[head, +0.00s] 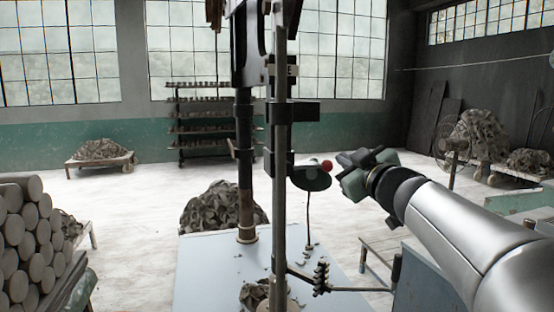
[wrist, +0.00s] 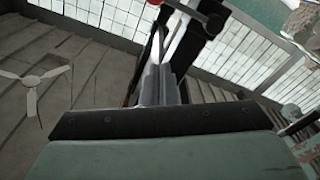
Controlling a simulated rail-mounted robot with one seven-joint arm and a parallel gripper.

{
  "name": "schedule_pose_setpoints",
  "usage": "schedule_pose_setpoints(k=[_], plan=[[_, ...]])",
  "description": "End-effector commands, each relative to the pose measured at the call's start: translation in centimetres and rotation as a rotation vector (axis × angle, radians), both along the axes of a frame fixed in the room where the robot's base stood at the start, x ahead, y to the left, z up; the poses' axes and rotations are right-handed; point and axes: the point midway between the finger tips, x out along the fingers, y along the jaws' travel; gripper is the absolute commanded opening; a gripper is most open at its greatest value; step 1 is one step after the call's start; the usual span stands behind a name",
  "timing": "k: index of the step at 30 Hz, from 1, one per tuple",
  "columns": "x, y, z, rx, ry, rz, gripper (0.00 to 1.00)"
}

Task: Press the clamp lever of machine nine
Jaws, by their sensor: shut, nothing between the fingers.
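The machine's dark upright column (head: 283,200) stands on a pale table in the middle of the head view. A label on it is partly hidden, with only a final "E" readable. A red ball knob (head: 326,165) sits to the right of the column, by a dark rounded plate (head: 311,178); I take it for the clamp lever's end. My gripper (head: 349,173) is shut and empty, just right of the knob and seemingly apart from it. In the wrist view a green-grey gripper part (wrist: 160,155) fills the bottom, and a red piece (wrist: 207,5) shows at the top edge.
The pale table (head: 215,280) carries clay scraps (head: 255,295) and a thin jointed rod (head: 321,278). Stacked clay cylinders (head: 25,235) stand at left, and a shelf rack (head: 205,120) at the back. The floor behind is mostly open.

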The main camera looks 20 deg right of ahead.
Motion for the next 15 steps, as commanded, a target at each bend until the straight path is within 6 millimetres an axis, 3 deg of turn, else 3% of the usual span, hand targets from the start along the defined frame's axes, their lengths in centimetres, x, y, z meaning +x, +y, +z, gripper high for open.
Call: schedule_pose_setpoints(k=[8,15], plan=[[1.8,0.0,0.1,0.001,0.003,-0.001,0.0],[6.8,0.1,0.4,0.0,0.004,-0.001,0.0]])
